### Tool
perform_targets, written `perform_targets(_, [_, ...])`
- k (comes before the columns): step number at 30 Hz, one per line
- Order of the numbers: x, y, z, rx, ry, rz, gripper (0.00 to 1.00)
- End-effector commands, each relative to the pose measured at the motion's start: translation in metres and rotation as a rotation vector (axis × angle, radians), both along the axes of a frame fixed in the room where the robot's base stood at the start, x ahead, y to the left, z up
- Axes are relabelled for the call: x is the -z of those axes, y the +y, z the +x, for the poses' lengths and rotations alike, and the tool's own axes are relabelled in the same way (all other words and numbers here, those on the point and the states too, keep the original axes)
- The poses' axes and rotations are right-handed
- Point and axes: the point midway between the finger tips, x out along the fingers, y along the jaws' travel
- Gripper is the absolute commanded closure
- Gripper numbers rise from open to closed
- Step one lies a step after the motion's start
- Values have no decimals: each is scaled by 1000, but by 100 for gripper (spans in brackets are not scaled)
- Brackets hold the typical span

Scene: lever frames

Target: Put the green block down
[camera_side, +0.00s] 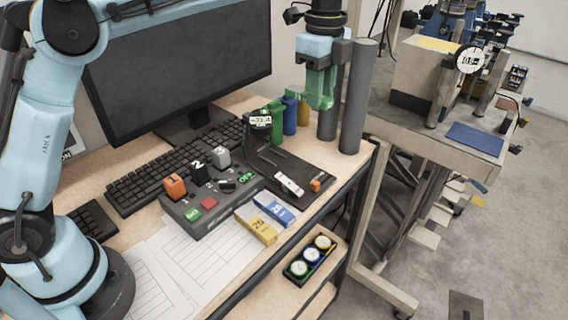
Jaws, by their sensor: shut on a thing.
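A green block (322,88) hangs upright below my gripper (320,98), which is shut on it. The block is in the air above the back right part of the desk (352,172), in front of a dark grey cylinder. Its lower end appears clear of the desk, but its exact height cannot be told from this one view.
Tall grey cylinders (357,100) stand close to the right. Green, blue (290,115) and yellow pieces stand to the left. A black tray (300,165) with tools, a control box (205,200), and yellow (257,226) and blue blocks (274,208) lie in front.

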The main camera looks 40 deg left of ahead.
Motion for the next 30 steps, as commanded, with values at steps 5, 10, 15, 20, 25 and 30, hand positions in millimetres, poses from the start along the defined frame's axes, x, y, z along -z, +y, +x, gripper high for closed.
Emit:
perform_targets(5, [0,-46,-52,8,0,0,100])
perform_targets(10, [6,-76,-107,8,0,0,100])
perform_targets(15, [18,-95,-167,8,0,0,100])
perform_targets(20, [36,-101,-224,8,0,0,100])
perform_targets(25, [59,-96,-279,7,0,0,100])
perform_targets(30, [80,-86,-317,4,0,0,100])
